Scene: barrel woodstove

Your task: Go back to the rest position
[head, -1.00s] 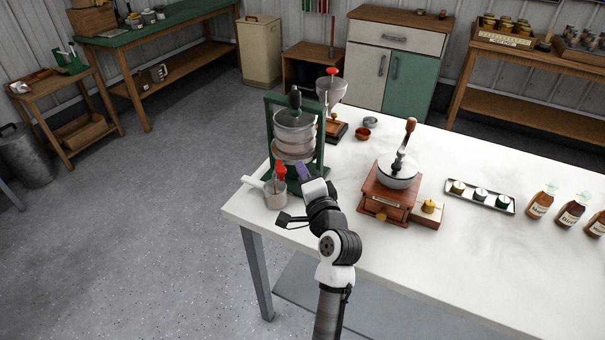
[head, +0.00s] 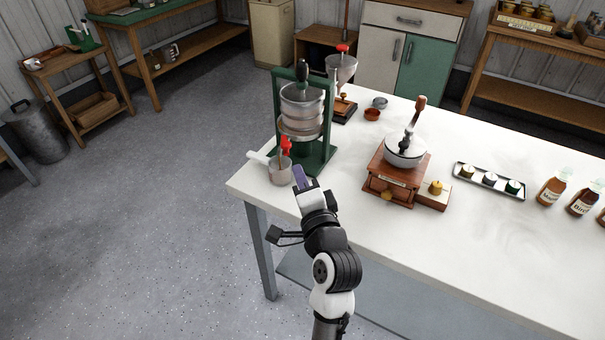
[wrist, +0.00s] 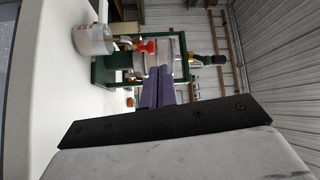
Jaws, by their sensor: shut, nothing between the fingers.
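My gripper (head: 300,177) has purple-grey fingers and is at the near left corner of the white table (head: 490,260). In the wrist view its fingers (wrist: 158,88) are together, with nothing between them. Just beyond it stands the green-framed press (head: 302,115) with metal rings. My arm reaches up from the bottom of the head view.
A wooden grinder (head: 395,175) with a crank stands to the right. A tray of small jars (head: 488,181) and brown bottles (head: 552,190) are farther right. A hopper mill (head: 341,75) and small bowls (head: 372,114) stand behind. The floor left of the table is clear.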

